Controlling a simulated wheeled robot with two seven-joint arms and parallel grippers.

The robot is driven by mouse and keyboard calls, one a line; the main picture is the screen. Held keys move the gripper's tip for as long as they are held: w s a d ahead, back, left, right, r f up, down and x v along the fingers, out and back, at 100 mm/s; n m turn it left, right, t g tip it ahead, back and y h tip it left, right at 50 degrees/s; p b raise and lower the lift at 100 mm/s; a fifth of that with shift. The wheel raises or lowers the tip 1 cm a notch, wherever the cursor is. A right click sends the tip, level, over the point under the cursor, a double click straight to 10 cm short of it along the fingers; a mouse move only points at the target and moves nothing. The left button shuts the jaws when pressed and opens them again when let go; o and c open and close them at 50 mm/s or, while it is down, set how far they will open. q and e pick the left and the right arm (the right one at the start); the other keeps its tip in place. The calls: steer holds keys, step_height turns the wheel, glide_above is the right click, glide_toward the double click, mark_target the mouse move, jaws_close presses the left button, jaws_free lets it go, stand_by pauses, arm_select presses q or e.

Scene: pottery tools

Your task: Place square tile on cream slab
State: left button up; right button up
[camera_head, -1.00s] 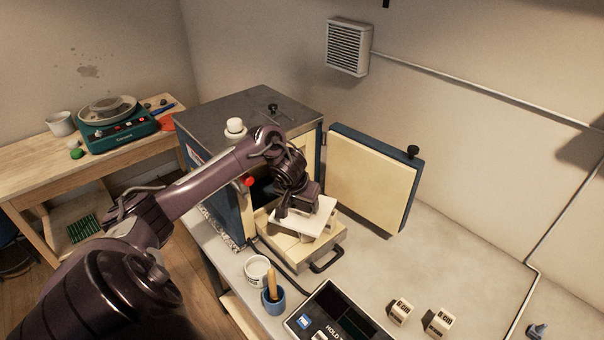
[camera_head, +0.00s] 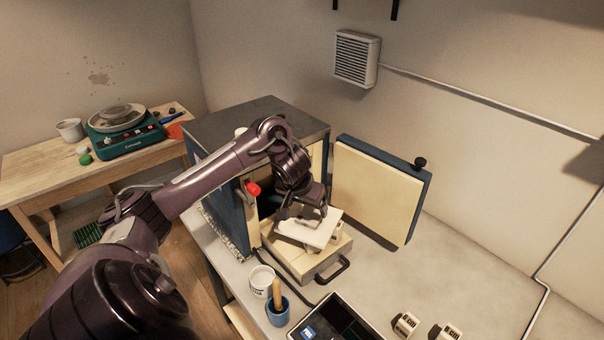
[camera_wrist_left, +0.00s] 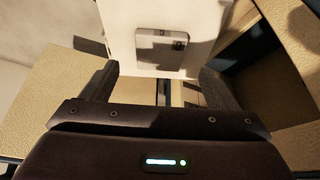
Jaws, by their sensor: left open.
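My right gripper is not in view.
The pull-out tray (camera_head: 330,262) has a dark handle (camera_head: 331,271). The kiln (camera_head: 228,215) and its open door (camera_head: 378,192) stand close around the arm. A white tub (camera_head: 261,283) and a blue pot (camera_head: 277,314) stand in front. The counter at right is mostly clear.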

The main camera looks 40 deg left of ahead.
arm_select(q)
steer(key=p+v, duration=0.2)
steer(key=v, duration=0.5)
steer(key=shift+s+d, duration=0.1)
steer(key=shift+s, duration=0.05)
stand_by(0.3)
